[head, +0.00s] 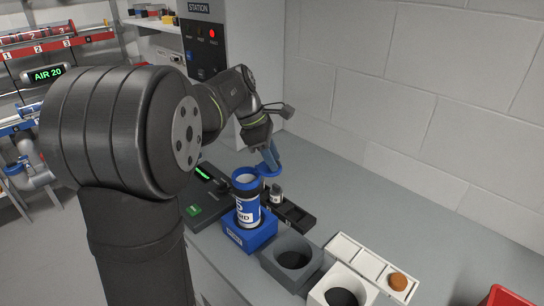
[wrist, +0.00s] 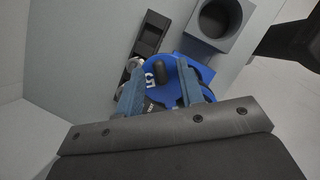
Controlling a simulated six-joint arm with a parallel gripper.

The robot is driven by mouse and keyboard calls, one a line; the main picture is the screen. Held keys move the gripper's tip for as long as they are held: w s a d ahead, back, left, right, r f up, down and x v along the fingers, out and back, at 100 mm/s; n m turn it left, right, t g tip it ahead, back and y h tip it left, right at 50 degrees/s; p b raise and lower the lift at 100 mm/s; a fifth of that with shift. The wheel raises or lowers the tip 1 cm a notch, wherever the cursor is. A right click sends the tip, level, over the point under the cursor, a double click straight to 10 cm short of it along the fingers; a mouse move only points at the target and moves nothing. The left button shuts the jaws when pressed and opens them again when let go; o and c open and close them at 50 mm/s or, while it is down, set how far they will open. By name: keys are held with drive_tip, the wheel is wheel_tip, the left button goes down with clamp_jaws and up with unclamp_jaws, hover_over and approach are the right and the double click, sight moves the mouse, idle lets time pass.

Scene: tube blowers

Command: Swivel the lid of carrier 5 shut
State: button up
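Carrier 5 (head: 247,209) is a blue and white canister standing upright in a blue square holder (head: 251,240). Its blue lid (head: 268,171) is swung off to the side toward the back right, and the carrier's mouth shows open. In the wrist view the lid (wrist: 160,84), marked 5, lies beyond my fingers, with a dark peg near the right fingertip. My gripper (head: 268,153) is over the lid, pointing down. In the wrist view its blue fingers (wrist: 160,88) are apart, with the lid showing between them. Whether they touch the lid cannot be told.
A small vial (head: 275,194) stands close beside the carrier on a black tray (head: 297,217). A grey holder (head: 284,268) and a white holder (head: 347,285) stand in front. A white tray (head: 343,248) holds an orange-brown round piece (head: 398,281). The wall is behind.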

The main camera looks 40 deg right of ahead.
clamp_jaws()
